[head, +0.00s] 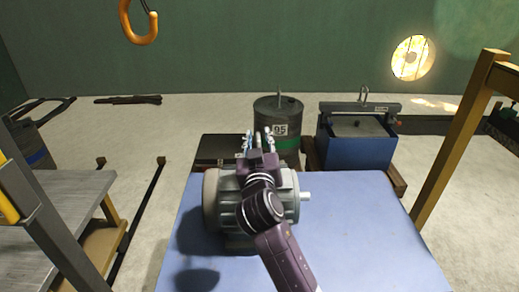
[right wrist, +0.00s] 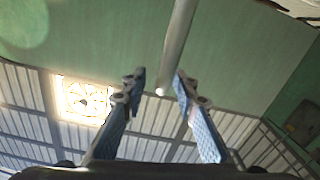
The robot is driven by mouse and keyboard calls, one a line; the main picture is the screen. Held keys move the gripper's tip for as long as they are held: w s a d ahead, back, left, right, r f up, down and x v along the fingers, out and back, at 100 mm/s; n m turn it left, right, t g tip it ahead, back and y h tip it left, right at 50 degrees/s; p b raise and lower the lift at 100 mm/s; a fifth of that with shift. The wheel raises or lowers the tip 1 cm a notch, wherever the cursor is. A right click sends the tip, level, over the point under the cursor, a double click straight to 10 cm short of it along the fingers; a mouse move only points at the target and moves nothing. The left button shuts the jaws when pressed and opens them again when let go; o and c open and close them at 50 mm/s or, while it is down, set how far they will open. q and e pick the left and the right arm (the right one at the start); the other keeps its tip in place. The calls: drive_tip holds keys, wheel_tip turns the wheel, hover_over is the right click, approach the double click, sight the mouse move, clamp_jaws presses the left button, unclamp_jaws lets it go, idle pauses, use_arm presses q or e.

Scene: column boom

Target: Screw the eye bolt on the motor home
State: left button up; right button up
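The grey ribbed motor (head: 225,205) lies on its side on the blue-topped table (head: 365,225), its shaft pointing right. My right gripper (head: 258,137) shows above and over the motor, its arm covering part of the housing. Its two fingers stand apart and point away from me. In the right wrist view the open fingers (right wrist: 159,78) have nothing gripped between them. A pale metal rod (right wrist: 178,45) comes down from the top of that view, its tip near the gap; whether it touches a finger I cannot tell. I cannot make out the eye bolt. My left gripper is not in view.
Behind the table stand a dark drum (head: 279,112) marked 05 and a blue box (head: 352,150) with a lifting frame. An orange hook (head: 140,30) hangs at upper left. The table's right part is clear.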

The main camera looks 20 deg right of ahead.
drive_tip(key=v, duration=1)
drive_tip(key=shift+s, duration=0.2)
drive_tip(key=shift+r, duration=0.1)
